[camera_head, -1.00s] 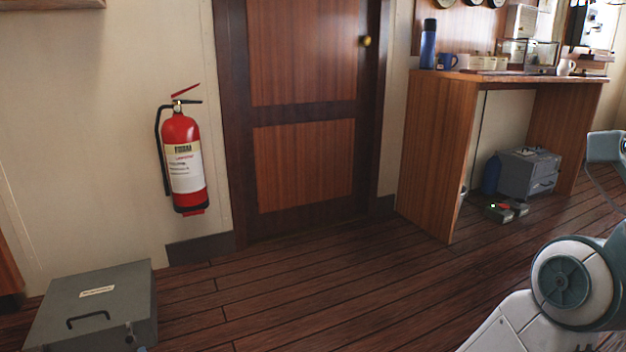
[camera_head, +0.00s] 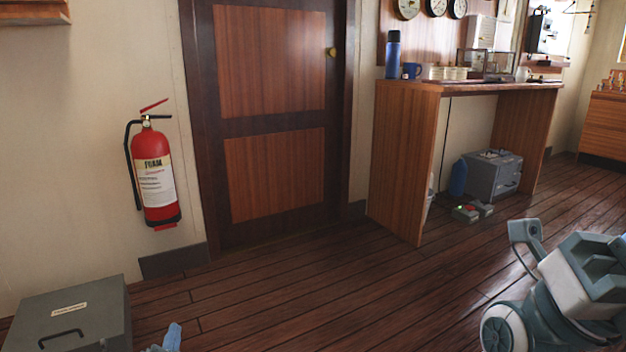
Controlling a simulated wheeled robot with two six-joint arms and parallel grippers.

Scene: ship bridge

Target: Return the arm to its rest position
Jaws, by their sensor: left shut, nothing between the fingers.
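My left gripper (camera_head: 168,340) just shows as a small blue-grey tip at the bottom edge, to the right of a grey case. It is shut and holds nothing. Most of the left arm is below the picture. Parts of my right arm (camera_head: 562,290), white and blue-grey, are at the lower right; I cannot make out its fingers.
The grey case (camera_head: 50,318) lies on the floor at the lower left. A red fire extinguisher (camera_head: 156,180) hangs on the wall beside the wooden door (camera_head: 275,175). A wooden desk (camera_head: 400,160) stands to the right, with a grey toolbox (camera_head: 492,176) beneath it. Mid-floor is clear.

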